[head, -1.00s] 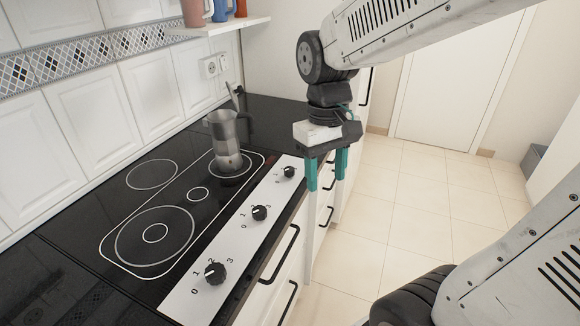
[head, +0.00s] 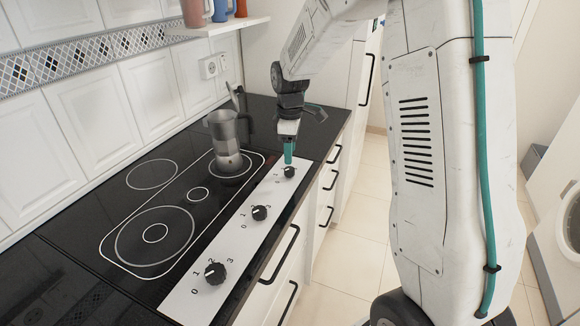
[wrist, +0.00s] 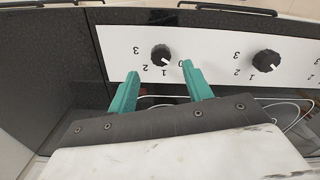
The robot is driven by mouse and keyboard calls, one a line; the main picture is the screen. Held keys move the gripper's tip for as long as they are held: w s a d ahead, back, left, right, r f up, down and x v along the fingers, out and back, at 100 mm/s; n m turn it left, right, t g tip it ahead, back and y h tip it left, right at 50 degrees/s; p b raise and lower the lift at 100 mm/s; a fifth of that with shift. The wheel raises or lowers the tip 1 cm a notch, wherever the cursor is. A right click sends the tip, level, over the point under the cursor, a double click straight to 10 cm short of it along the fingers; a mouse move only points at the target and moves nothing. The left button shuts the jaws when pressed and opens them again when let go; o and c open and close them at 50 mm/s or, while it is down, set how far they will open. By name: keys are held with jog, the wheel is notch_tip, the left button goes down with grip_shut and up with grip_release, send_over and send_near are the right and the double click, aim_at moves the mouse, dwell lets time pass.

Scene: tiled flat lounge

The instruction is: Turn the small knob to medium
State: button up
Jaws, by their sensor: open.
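The small black knob (head: 290,172) is the farthest of three on the white control strip (head: 245,232) of the hob. It also shows in the wrist view (wrist: 161,54), with upside-down digits around it; I cannot tell exactly where its mark points. My gripper (head: 288,158) is above the strip's far end, just beyond this knob. In the wrist view my gripper's two teal fingers (wrist: 160,71) are apart and empty, their tips just below the knob in the picture, one to each side. I see no contact with the knob.
The middle knob (head: 259,213) and the near knob (head: 215,273) sit farther along the strip. A metal moka pot (head: 226,140) stands on the far hob ring, left of my gripper. Drawer handles (head: 281,254) jut from the counter front. The tiled floor (head: 345,245) is clear beside it.

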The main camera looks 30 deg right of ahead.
aim_at(290, 169)
notch_tip(290, 169, down, 6)
jog(key=shift+f, duration=0.1)
jog(key=c, duration=1)
